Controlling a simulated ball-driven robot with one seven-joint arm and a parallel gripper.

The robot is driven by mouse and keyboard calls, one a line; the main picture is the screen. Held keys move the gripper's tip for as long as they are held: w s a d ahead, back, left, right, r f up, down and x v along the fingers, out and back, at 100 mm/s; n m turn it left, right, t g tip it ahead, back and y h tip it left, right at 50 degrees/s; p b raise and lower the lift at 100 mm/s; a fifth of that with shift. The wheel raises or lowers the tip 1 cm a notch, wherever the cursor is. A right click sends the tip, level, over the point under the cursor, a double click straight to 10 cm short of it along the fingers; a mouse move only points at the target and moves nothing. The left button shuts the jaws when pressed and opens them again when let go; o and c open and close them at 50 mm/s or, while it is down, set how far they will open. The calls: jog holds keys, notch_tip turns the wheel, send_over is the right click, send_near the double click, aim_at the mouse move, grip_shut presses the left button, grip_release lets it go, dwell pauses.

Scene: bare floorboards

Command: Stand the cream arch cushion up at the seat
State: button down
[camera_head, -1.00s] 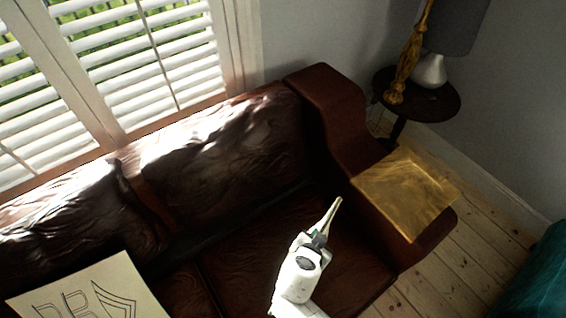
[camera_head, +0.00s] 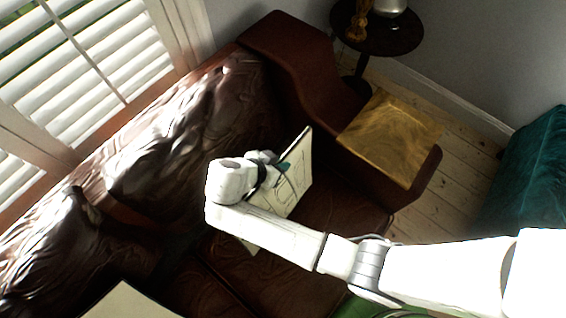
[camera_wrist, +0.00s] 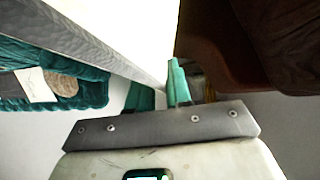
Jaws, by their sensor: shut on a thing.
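A cream cushion (camera_head: 298,180) with dark line drawing on its face is in my gripper (camera_head: 281,168), above the right part of the brown leather sofa seat (camera_head: 335,215). It is on edge, close to the sofa's right arm; I cannot tell whether its lower edge touches the seat. My white wrist and forearm hide part of it. In the wrist view the teal fingers of my gripper (camera_wrist: 162,92) are shut on the cushion, whose pale face (camera_wrist: 125,35) fills the upper middle. A second cream piece (camera_head: 130,303) shows at the bottom left, cut off by the frame.
The wrinkled backrest (camera_head: 190,140) runs along the shuttered window. A teal upholstered piece (camera_head: 525,180) stands at the right, with bare floorboards between.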

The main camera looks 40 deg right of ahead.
jog(key=w+f+b, duration=0.4)
jog(key=f+b, duration=0.3)
jog(key=b, duration=0.1)
jog(key=shift+w+a+f, duration=0.2)
jog(key=shift+a+f, duration=0.05)
jog(key=shift+a, duration=0.2)
jog(key=c, duration=1)
grip_release()
jog(key=shift+o, duration=0.2)
jog(key=v, duration=1)
jog(key=shift+a+r+p, duration=0.3)
jog(key=shift+p, duration=0.05)
